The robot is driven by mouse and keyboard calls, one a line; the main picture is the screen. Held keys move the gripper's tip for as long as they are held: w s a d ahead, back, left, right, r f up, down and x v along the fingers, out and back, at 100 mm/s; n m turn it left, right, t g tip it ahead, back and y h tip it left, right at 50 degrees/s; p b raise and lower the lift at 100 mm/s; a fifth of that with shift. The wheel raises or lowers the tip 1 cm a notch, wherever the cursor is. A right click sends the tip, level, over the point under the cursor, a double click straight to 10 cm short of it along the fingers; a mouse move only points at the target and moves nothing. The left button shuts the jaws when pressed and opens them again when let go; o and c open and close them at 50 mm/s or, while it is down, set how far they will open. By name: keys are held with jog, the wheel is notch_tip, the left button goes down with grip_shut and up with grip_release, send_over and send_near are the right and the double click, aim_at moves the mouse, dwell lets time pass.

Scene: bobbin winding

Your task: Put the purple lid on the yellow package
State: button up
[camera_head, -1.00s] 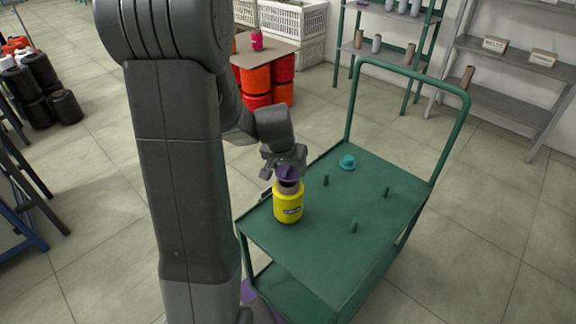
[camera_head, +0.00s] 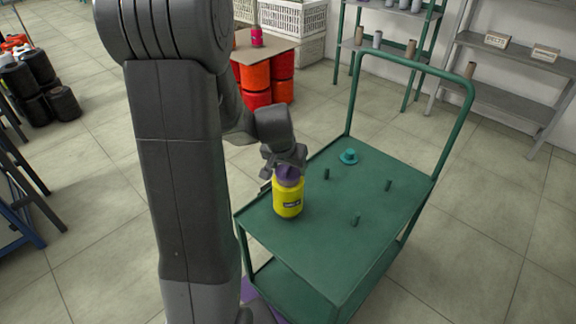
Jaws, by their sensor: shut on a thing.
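The yellow package (camera_head: 288,201) is a cylinder with a dark label. It stands upright on the green cart (camera_head: 310,245) near its left edge. The purple lid (camera_head: 289,174) is between the fingers of my gripper (camera_head: 287,168), directly over the package top. The lid looks to be touching or seated at the package top, but the fingers and its small size hide the exact contact. My gripper is shut on the lid.
A teal lid-like piece (camera_head: 349,156) lies towards the back of the cart. Several short green pegs (camera_head: 326,174) stand on the cart top. The cart's tall handle (camera_head: 420,75) rises at the back right. A small table (camera_head: 270,52) over red-orange spools stands behind.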

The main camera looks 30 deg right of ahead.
jog(key=o, duration=1)
jog(key=p+v, duration=0.2)
jog(key=v, duration=1.1)
jog(key=shift+r, duration=0.45)
